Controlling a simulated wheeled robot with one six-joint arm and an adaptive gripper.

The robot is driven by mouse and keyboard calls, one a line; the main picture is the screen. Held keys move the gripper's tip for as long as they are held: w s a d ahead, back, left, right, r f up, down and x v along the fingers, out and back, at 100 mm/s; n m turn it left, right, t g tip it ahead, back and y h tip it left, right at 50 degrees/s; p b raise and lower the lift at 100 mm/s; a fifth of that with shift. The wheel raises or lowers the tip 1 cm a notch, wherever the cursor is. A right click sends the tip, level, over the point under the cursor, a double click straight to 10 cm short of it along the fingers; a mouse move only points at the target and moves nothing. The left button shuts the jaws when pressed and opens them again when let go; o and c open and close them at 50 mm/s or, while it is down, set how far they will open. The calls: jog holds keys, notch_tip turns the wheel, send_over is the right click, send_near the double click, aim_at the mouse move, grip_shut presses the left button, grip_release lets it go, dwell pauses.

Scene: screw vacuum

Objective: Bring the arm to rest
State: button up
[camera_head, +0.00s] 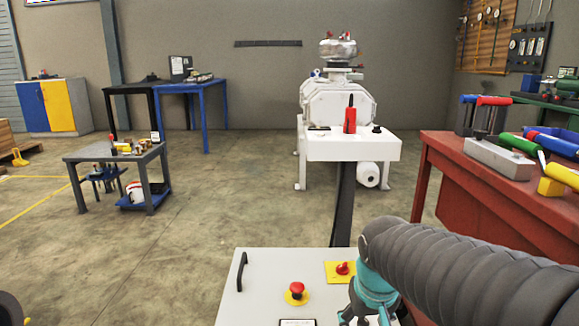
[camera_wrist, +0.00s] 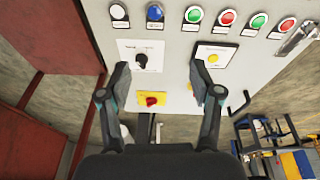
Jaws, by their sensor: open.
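My arm (camera_head: 470,262), in a grey ribbed sleeve with a teal wrist, reaches in from the right in the head view and bends down over a light grey control cabinet (camera_head: 262,270). My gripper (camera_wrist: 160,78) shows in the wrist view with its two dark fingers spread wide and nothing between them. It faces the cabinet's panel (camera_wrist: 180,75). A red switch on a yellow plate (camera_wrist: 152,100) and a black knob on a white plate (camera_wrist: 141,60) show between or near the fingers. The fingertips are cut off at the bottom of the head view.
The cabinet carries a red mushroom button (camera_head: 296,289) and a handle (camera_head: 241,271). A red workbench (camera_head: 470,205) with tools stands close on the right. A white vacuum machine (camera_head: 350,145) stands beyond. A grey table (camera_head: 85,157) is at left. Open floor lies between.

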jog(key=s+d+r+t+p, duration=0.2)
jog(key=s+r, duration=0.4)
jog(key=s, duration=0.4)
jog(key=shift+s+r+m+t+p, duration=0.3)
jog(key=shift+s+r+m+p, duration=0.1)
jog(key=shift+p, duration=0.5)
dwell(1.0)
